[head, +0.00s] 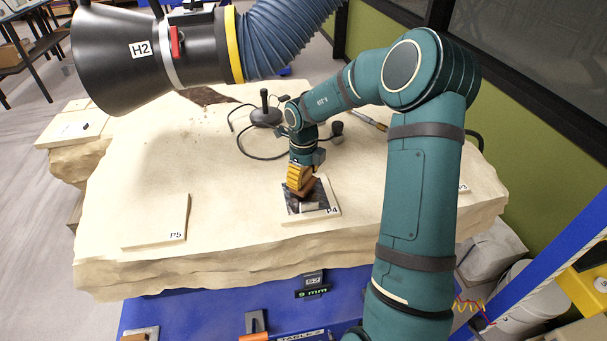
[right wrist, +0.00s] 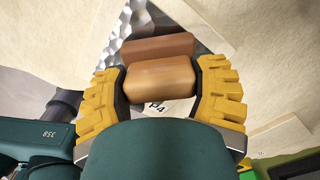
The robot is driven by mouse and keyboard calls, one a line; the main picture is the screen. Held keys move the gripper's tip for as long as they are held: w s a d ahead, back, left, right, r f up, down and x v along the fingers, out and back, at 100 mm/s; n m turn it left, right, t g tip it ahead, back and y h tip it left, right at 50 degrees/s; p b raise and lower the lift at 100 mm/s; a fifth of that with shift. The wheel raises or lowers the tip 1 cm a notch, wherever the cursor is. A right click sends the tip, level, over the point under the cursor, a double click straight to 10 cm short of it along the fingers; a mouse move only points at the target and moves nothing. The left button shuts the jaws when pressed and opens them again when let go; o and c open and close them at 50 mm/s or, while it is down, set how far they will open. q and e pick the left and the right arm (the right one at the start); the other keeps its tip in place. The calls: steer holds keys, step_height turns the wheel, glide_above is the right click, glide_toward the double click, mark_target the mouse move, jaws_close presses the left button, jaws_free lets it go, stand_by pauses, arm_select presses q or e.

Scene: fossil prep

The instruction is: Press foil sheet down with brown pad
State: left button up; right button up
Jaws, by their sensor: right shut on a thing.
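The brown pad (head: 305,189) is held in my right gripper (head: 300,176), low over plate P4 (head: 330,216). In the right wrist view the brown pad (right wrist: 164,82) sits between the yellow fingers of the right gripper (right wrist: 163,92). A second brown shape lies just beyond it; I cannot tell whether it is part of the pad or a reflection. The foil sheet (head: 325,195) is dark and shiny on P4. The foil (right wrist: 143,28) looks dimpled in the wrist view. Whether the pad touches it is hard to tell. My left gripper is out of view.
A black nozzle (head: 120,58) marked H2 with a blue hose hangs at the upper left. Plate P5 (head: 156,222) lies bare at the left of the pale stone slab (head: 235,205). A dark stand (head: 265,115) with a cable is behind the gripper.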

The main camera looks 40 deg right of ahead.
steer(key=shift+f, duration=0.6)
stand_by(0.8)
steer(key=shift+r, duration=0.1)
step_height(320, 180, up, 3)
steer(key=p, duration=0.3)
steer(key=shift+p, duration=0.4)
steer(key=shift+r, duration=1.95)
